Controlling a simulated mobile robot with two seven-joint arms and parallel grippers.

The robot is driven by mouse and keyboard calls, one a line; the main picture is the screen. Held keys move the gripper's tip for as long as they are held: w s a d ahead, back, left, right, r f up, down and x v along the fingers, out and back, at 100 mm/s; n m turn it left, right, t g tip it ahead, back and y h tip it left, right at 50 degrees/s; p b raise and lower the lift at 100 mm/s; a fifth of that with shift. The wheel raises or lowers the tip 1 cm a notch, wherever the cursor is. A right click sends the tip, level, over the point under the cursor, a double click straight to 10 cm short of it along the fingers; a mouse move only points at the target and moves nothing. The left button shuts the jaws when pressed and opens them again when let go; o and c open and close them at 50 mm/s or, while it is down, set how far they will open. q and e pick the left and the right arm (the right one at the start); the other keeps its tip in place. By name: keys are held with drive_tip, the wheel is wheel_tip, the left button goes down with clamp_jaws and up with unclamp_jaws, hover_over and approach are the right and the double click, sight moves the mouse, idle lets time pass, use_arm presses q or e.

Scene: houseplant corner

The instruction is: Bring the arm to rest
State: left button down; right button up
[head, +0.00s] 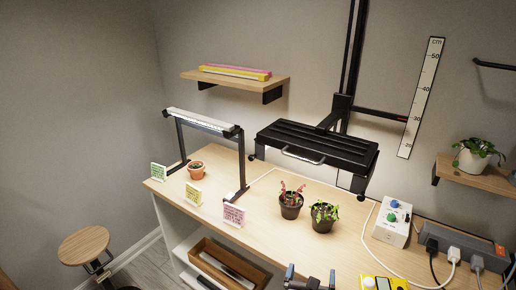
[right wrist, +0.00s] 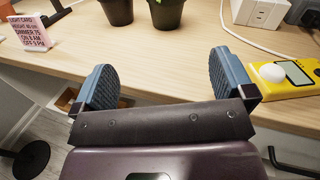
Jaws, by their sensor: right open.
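My right gripper (head: 311,276) shows at the bottom of the head view, at the table's front edge. In the right wrist view its two blue-grey pads (right wrist: 166,82) stand wide apart with nothing between them but the bare wood tabletop and its front edge. My left gripper is in neither view.
The wooden table (head: 270,225) carries two dark plant pots (head: 290,206) (head: 322,222), card signs (head: 234,214), a lamp frame (head: 243,160), a control box (head: 391,222) and a yellow meter (head: 383,283). The meter lies right of the gripper. A black raised panel (head: 316,147) hangs above.

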drive_tip(key=w+a+r+n+t+y, duration=0.25)
drive_tip(key=n+y, duration=0.35)
drive_tip(key=n, duration=1)
drive_tip(key=s+d+f+n+g, duration=0.4)
drive_tip(key=s+d+n, duration=0.4)
drive_tip(key=s+n, duration=0.2)
drive_tip(key=s+d+f+n+g+h, duration=0.1)
drive_tip(key=s+d+f+n+g, duration=0.3)
drive_tip(key=s+d+n, duration=0.4)
drive_tip(key=s+f+n, duration=0.1)
drive_tip(key=s+n, duration=0.2)
drive_tip(key=n, duration=0.1)
drive_tip(key=shift+s+d+f+n, duration=0.2)
drive_tip(key=shift+d+f+n, duration=0.15)
drive_tip(key=shift+d+n, duration=0.05)
